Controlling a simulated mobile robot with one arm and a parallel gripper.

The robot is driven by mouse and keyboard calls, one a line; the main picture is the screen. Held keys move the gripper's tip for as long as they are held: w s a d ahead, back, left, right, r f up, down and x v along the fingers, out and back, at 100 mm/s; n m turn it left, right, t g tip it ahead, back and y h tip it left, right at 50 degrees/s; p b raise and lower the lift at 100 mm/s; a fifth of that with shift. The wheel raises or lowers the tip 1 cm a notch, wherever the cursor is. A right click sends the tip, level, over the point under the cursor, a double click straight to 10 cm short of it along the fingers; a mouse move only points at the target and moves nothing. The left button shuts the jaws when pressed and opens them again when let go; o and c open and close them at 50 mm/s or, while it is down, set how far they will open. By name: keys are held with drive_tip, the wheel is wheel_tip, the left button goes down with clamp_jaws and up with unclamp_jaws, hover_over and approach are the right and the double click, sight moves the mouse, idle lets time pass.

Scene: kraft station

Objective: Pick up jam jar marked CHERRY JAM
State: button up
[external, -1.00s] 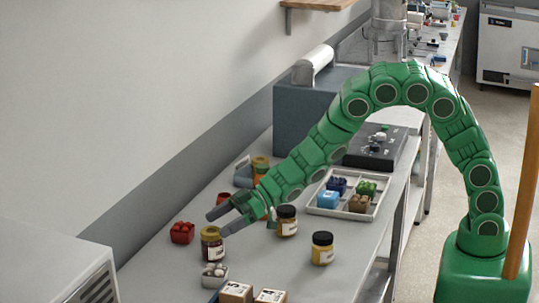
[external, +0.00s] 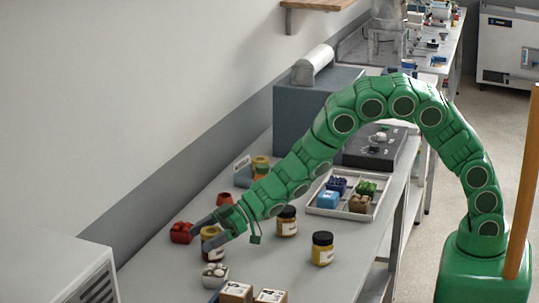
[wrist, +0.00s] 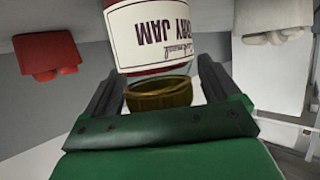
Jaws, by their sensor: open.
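The jam jar (wrist: 160,35) with a gold lid (wrist: 158,95) and dark red contents is upside down in the wrist view. Its white label shows letters ending in "RRY JAM"; the start is not clear. In the external view the jar (external: 212,243) stands on the bench, partly hidden by my gripper. My gripper (external: 200,239) is open, its fingers around the jar's upper part. In the wrist view the fingers of my gripper (wrist: 162,68) lie on either side of the lid, with gaps that look visible.
Two dark-lidded jars (external: 286,222) (external: 322,249) stand to the right. A red block (external: 181,232) is left, and a small container of white round things (external: 215,274) is in front. Boxes (external: 236,292) sit at the front edge, a divided tray (external: 325,211) behind.

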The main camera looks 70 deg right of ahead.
drive_tip(key=c, duration=1.3)
drive_tip(key=shift+c, duration=0.2)
